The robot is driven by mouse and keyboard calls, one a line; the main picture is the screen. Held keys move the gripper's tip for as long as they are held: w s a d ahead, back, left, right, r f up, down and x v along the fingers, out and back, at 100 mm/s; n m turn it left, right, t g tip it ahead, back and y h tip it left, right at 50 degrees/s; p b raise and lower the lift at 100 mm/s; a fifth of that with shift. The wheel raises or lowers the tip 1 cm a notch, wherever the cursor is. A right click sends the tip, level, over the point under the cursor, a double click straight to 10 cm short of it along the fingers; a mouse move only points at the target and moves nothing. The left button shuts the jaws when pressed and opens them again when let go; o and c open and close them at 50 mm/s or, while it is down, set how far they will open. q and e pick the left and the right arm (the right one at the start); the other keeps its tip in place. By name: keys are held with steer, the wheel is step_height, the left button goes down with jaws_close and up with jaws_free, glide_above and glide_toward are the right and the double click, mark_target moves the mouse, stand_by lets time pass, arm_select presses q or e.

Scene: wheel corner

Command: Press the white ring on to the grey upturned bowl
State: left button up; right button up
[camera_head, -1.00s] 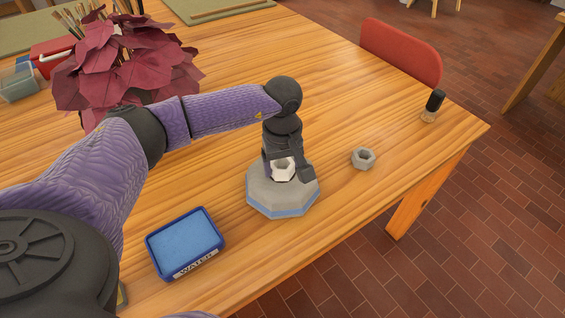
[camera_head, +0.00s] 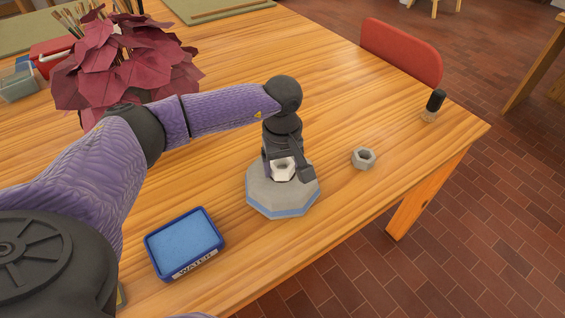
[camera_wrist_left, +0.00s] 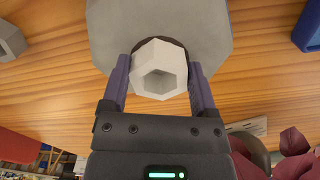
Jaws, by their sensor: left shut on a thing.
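The white ring (camera_head: 283,171), a faceted piece with a hole, is between the two fingers of my left gripper (camera_head: 286,170), which is shut on it. In the left wrist view the ring (camera_wrist_left: 160,70) sits between the purple fingertips (camera_wrist_left: 160,72). The grey upturned bowl (camera_head: 283,202) is many-sided with a blue lower edge and stands on the table. The ring is over the middle of its top; whether they touch I cannot tell. The bowl (camera_wrist_left: 110,35) also shows behind the ring in the left wrist view, with a dark patch partly hidden by the ring. My right gripper is out of view.
A small grey ring (camera_head: 364,158) lies right of the bowl. A blue tray (camera_head: 222,246) marked WATER stands at front left. A dark red plant (camera_head: 120,65) is behind my left arm. A black-topped bottle (camera_head: 433,106) stands near the right table edge. Table between is clear.

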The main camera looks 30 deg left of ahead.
arm_select(q)
steer(key=shift+f, duration=0.1)
steer(key=o, duration=0.8)
steer(key=shift+o, duration=1.6)
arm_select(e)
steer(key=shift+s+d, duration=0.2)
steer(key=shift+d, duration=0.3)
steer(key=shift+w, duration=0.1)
